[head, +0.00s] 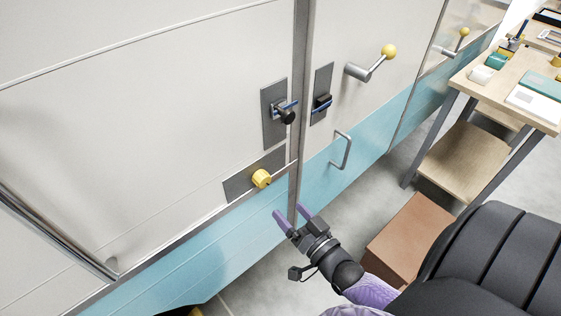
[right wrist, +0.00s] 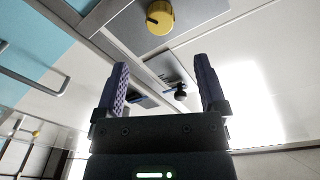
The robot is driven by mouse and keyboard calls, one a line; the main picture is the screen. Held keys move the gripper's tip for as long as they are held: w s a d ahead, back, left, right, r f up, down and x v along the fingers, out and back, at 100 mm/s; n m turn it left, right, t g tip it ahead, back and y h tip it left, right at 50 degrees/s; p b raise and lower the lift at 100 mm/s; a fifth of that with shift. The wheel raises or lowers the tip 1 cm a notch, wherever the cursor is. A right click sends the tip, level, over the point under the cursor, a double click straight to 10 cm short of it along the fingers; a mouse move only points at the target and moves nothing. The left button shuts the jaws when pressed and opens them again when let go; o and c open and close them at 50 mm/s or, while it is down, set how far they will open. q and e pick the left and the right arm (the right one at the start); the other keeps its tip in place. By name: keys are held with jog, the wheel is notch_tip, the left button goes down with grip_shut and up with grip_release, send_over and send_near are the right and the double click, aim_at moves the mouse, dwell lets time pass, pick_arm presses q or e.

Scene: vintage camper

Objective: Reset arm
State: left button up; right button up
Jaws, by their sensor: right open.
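My right gripper (head: 293,217) has purple fingers and is in front of the camper's blue lower band, below the yellow knob (head: 262,178). It is open, with nothing between its fingers. In the right wrist view the two fingers (right wrist: 160,90) stand apart. The yellow knob (right wrist: 159,17) shows beyond them near the top of that view, on a grey plate. A black latch with a blue lever (right wrist: 180,92) shows between the fingers, farther off. My left gripper is not in view.
The camper wall carries black latches (head: 287,115) (head: 321,103), a lever with a yellow ball (head: 389,51) and a grey pull handle (head: 342,151). A wooden table (head: 500,75) stands at the right. A brown box (head: 405,240) sits on the floor beside my right arm.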

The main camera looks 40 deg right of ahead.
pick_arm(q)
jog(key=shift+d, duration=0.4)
pick_arm(e)
jog(key=shift+s, duration=0.1)
jog(key=s+a+f+n+g+b, duration=0.25)
jog(key=s+f+g, duration=0.25)
jog(key=f, duration=0.7)
jog(key=s+a+f+n+g+b, duration=0.1)
jog(key=s+f+g+b, duration=0.3)
jog(key=f, duration=0.8)
pick_arm(q)
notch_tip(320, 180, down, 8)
jog(key=b, duration=0.1)
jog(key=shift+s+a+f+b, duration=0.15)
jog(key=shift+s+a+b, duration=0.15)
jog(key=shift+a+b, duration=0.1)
pick_arm(e)
jog(key=s+a+f+n+g, duration=0.1)
jog(key=s+f+g, duration=0.3)
jog(key=s, duration=0.5)
jog(key=s+a+f+n+g, duration=0.2)
jog(key=s+f, duration=0.4)
jog(key=s, duration=0.4)
jog(key=n+g, duration=0.1)
jog(key=g, duration=0.1)
jog(key=shift+s+f+n+g, duration=0.25)
jog(key=shift+f+n+g, duration=0.05)
jog(key=shift+n+g, duration=0.1)
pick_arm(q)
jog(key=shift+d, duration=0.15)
